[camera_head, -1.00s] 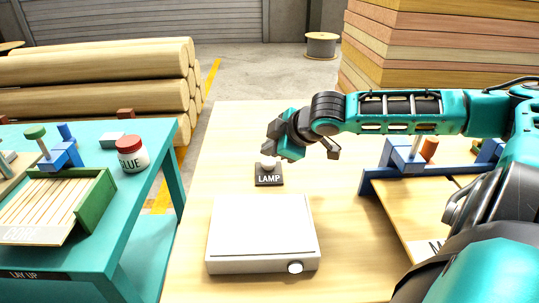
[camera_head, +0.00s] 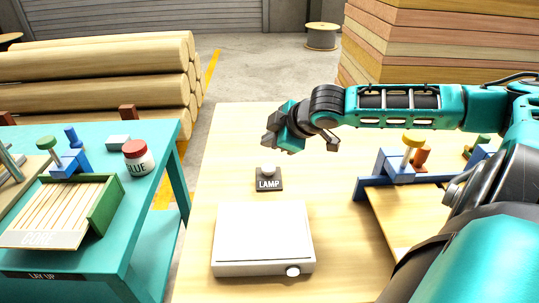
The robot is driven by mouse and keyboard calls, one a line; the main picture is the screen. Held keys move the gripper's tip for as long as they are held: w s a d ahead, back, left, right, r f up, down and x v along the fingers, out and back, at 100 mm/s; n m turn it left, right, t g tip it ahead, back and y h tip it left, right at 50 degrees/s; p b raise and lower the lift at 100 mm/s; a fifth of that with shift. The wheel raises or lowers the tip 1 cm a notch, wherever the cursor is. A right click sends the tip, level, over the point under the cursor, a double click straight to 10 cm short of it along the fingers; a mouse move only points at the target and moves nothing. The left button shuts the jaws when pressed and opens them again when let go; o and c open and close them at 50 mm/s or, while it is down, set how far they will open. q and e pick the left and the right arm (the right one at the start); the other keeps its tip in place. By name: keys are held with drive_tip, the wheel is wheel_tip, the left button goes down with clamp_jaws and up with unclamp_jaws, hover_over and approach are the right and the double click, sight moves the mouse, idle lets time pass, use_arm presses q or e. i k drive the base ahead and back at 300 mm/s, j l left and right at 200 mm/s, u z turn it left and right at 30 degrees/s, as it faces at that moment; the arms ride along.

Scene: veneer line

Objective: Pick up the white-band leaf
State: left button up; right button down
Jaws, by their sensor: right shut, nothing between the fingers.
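I cannot make out a white-band leaf in this view. Light wooden sheet (camera_head: 396,222) lies in the blue-framed station at the right of the table, and my right arm hides much of it. My right gripper (camera_head: 272,142) is shut and empty, above the table behind the lamp switch (camera_head: 268,178). A gap shows between the gripper and the switch's pale knob. My left gripper is not in view.
A white flat box (camera_head: 263,232) with a front knob sits on the wooden table (camera_head: 222,170). On the teal table (camera_head: 150,200) at left are a tray of pale strips (camera_head: 105,208) and a glue jar (camera_head: 138,158). A gap separates the tables.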

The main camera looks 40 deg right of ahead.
sight(408, 216)
drive_tip(key=k+j, duration=0.75)
drive_tip(key=j, duration=0.2)
